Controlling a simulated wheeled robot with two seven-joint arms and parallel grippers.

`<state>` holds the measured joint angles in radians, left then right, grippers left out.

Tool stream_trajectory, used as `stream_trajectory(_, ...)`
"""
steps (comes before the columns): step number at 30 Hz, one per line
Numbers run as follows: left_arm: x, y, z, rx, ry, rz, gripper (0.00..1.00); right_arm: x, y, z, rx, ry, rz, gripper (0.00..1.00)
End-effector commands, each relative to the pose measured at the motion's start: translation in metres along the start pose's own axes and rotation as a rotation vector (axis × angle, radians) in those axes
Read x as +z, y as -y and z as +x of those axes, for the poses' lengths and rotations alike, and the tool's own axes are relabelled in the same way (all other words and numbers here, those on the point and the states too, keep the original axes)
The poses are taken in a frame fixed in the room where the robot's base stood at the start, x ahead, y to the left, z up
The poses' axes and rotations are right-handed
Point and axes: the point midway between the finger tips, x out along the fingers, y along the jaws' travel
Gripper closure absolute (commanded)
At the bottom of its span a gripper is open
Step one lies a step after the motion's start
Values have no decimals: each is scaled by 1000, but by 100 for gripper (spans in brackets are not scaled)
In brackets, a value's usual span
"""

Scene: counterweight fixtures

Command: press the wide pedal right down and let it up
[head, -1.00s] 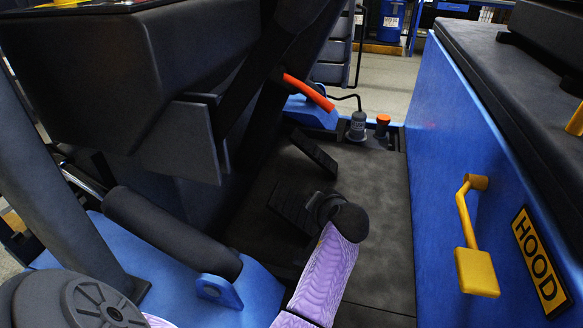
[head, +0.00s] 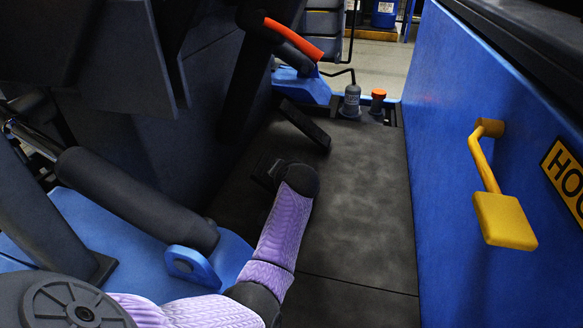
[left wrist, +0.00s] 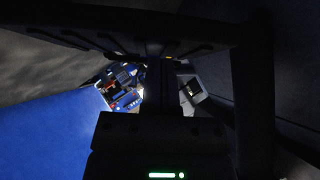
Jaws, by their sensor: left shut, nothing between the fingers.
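The wide pedal (head: 263,169) is a dark pad on the cab floor in the head view, mostly hidden behind my left forearm and wrist. How far down it sits I cannot tell. A narrower black pedal (head: 305,126) slants up just beyond it, clear of my arm. My left wrist lies over or beside the wide pedal; its fingers are hidden in the head view. In the dark left wrist view my left gripper (left wrist: 164,88) is shut and empty, with a ribbed dark plate (left wrist: 120,40) close by across the top. Contact cannot be made out. My right gripper is not seen.
A blue side wall with a yellow handle (head: 494,195) stands on the right. An orange-red lever (head: 294,38) and capped reservoirs (head: 352,101) are beyond the pedals. A black padded cylinder (head: 135,200) lies to the left. The grey floor plate (head: 360,200) right of my arm is clear.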

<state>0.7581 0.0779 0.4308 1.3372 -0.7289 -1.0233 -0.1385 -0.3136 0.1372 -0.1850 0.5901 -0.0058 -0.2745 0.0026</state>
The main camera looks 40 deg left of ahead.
Motion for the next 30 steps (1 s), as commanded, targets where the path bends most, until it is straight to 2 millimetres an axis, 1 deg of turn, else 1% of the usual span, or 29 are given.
stream_trajectory(2,3,0,2,-1,0,0,100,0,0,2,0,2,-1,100)
stream_trajectory(11,2,1,2,1,0,-2,100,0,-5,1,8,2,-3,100)
stream_trajectory(14,4,9,4,43,0,-43,100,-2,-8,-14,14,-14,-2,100)
stream_trajectory(15,7,13,6,78,0,-82,100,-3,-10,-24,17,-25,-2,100)
stream_trajectory(17,16,16,14,138,2,-142,100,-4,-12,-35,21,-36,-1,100)
stream_trajectory(19,29,11,28,154,4,-156,100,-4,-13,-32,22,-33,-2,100)
stream_trajectory(22,40,8,39,153,5,-154,100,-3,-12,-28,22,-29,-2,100)
stream_trajectory(30,45,7,42,153,8,-152,100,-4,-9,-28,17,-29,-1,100)
